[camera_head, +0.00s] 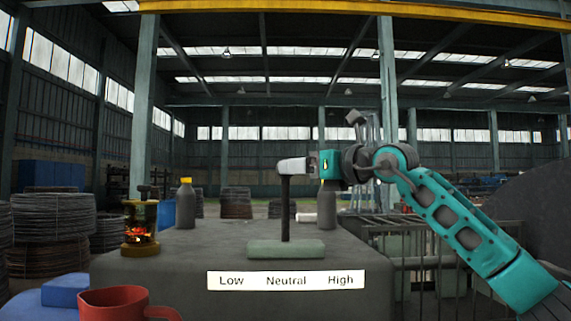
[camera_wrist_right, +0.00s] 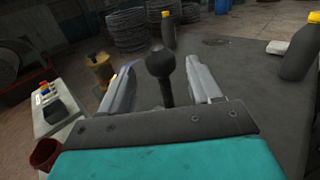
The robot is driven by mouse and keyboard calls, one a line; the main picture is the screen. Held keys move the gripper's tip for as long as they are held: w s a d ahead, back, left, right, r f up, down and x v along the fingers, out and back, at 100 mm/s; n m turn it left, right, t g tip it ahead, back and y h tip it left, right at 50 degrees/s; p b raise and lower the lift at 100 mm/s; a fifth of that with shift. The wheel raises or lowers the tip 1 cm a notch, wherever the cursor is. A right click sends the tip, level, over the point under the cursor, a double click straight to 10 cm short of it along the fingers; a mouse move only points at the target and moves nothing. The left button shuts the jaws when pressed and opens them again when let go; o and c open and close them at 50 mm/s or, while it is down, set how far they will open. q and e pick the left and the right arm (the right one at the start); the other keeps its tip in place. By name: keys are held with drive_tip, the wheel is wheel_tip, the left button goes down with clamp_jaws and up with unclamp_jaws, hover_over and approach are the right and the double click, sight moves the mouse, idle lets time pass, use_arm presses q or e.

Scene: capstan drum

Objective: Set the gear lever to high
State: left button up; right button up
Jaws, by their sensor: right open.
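The gear lever (camera_head: 285,212) is a dark post standing upright on a green base plate (camera_head: 286,249), in line with the word Neutral. A white label (camera_head: 286,281) below it reads Low, Neutral, High from left to right. My right gripper (camera_head: 290,167) is at the top of the lever and hides its knob in the head view. In the right wrist view the round black knob (camera_wrist_right: 160,63) lies between the two fingers of the open right gripper (camera_wrist_right: 161,74), with gaps on both sides. My left gripper is not in view.
Two grey bottles with yellow caps stand behind the lever, left (camera_head: 185,207) and right (camera_head: 327,207). A lantern (camera_head: 140,230) is at the block's left edge, a red mug (camera_head: 115,303) front left. A metal railing (camera_head: 430,260) is at the right.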

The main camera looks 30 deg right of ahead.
sight(286, 179)
drive_tip(key=p+x, duration=0.1)
drive_tip(key=x, duration=0.4)
drive_tip(key=shift+s+r, duration=0.1)
drive_tip(key=shift+r, duration=0.05)
clamp_jaws()
idle(0.4)
